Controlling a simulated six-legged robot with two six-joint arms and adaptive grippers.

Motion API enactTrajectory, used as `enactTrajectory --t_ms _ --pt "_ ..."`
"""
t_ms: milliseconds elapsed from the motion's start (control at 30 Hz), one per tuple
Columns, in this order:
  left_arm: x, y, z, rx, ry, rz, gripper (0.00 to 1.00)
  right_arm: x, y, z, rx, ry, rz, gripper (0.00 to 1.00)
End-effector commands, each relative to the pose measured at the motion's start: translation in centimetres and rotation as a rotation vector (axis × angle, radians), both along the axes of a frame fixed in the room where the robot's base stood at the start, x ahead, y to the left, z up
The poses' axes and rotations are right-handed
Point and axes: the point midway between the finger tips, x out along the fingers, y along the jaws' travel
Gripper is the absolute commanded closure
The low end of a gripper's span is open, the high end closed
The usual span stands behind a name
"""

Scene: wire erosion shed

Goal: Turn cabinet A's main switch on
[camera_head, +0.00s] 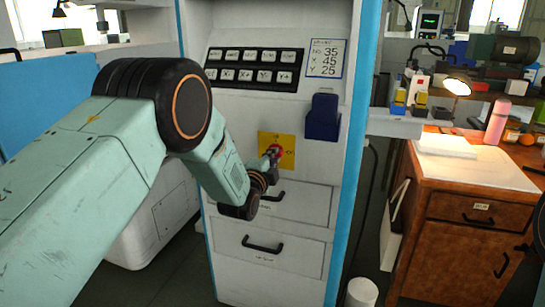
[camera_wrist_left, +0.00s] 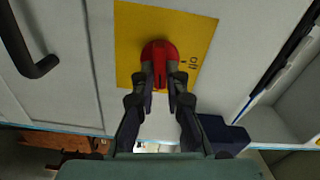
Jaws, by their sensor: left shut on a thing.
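Cabinet A's main switch appears as a red rotary knob (camera_head: 275,150) on a yellow plate (camera_head: 289,142) on the white cabinet front. In the left wrist view the knob (camera_wrist_left: 160,49) has a raised grip running up and down the picture. A small black label and tick (camera_wrist_left: 193,64) are to its right on the plate (camera_wrist_left: 128,60); the label's text is hard to read. My left gripper (camera_head: 271,160) is at the knob. In the left wrist view its fingers (camera_wrist_left: 161,76) are closed on both sides of the red grip. My right gripper is not seen.
Above the switch are a black button panel (camera_head: 254,69), a printed sign (camera_head: 326,58) and a dark blue box (camera_head: 323,117). Below are drawers with black handles (camera_head: 263,246). A wooden desk (camera_head: 465,185) with a lit lamp stands to the right.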

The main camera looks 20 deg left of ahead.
Motion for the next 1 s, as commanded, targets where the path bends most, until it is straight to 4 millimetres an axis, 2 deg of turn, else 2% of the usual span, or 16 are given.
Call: enactTrajectory --t_ms 400,967,1000 --pt "-0.01 0.02 -0.15 0.176 -0.005 0.001 1.00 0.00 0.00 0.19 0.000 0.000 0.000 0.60" --pt "-0.01 0.04 -0.15 0.200 -0.006 0.001 1.00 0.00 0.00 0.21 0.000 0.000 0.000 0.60" --pt "-0.01 0.04 -0.15 0.200 -0.006 0.001 0.84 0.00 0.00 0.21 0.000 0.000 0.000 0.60"
